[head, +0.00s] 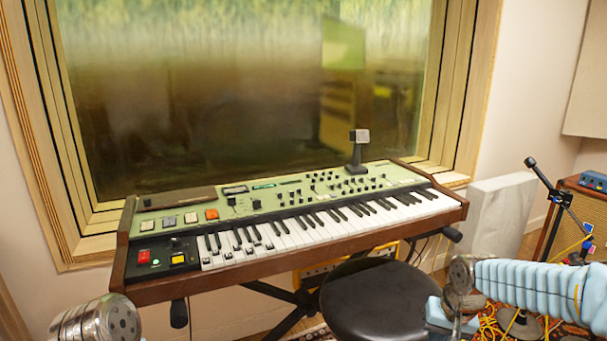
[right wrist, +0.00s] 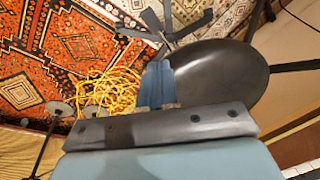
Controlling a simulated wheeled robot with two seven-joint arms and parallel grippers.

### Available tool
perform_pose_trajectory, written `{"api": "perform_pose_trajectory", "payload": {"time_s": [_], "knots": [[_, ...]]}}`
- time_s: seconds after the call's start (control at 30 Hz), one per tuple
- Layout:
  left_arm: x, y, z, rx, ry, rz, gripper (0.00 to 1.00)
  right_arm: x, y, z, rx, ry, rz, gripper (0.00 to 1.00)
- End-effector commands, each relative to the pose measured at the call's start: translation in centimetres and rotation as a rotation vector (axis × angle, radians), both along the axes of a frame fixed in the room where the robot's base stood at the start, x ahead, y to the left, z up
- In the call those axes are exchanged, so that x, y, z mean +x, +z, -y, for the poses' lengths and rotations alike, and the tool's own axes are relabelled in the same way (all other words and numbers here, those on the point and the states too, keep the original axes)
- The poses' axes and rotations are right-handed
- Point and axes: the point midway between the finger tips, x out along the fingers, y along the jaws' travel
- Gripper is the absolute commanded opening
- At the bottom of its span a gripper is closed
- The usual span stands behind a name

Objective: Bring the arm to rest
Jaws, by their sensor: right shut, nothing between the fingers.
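My right arm, in a pale blue ribbed sleeve, comes in from the right in the head view, low beside the black stool (head: 375,300). In the right wrist view my right gripper (right wrist: 156,84) is shut with blue fingers together and nothing between them. The round black stool seat (right wrist: 222,72) lies just to the right of the fingertips there; I cannot tell the gap in height. Of my left arm only a silver joint shows at the lower left of the head view; its gripper is out of frame.
A green and wood keyboard (head: 290,221) stands before a window, with a small stalked device (head: 358,152) on top. A mic stand (head: 560,200) and amplifier (head: 583,222) are at the right. A tangled yellow cable (right wrist: 105,93) lies on a patterned rug (right wrist: 60,45).

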Motion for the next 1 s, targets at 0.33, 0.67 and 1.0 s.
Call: {"api": "perform_pose_trajectory", "payload": {"time_s": [0.33, 0.67, 1.0], "knots": [[0.0, 0.0, 0.0, 0.000, 0.000, 0.000, 0.00, -7.9, -22.7, -13.3, 0.230, 0.148, -0.058, 0.00], [0.0, 0.0, 0.0, 0.000, 0.000, 0.000, 0.00, -18.4, -30.2, -17.3, 0.248, 0.149, -0.078, 0.00], [0.3, 0.1, 0.0, -0.002, 0.003, 0.001, 0.00, -18.6, -30.3, -17.3, 0.245, 0.148, -0.073, 0.00]]}}
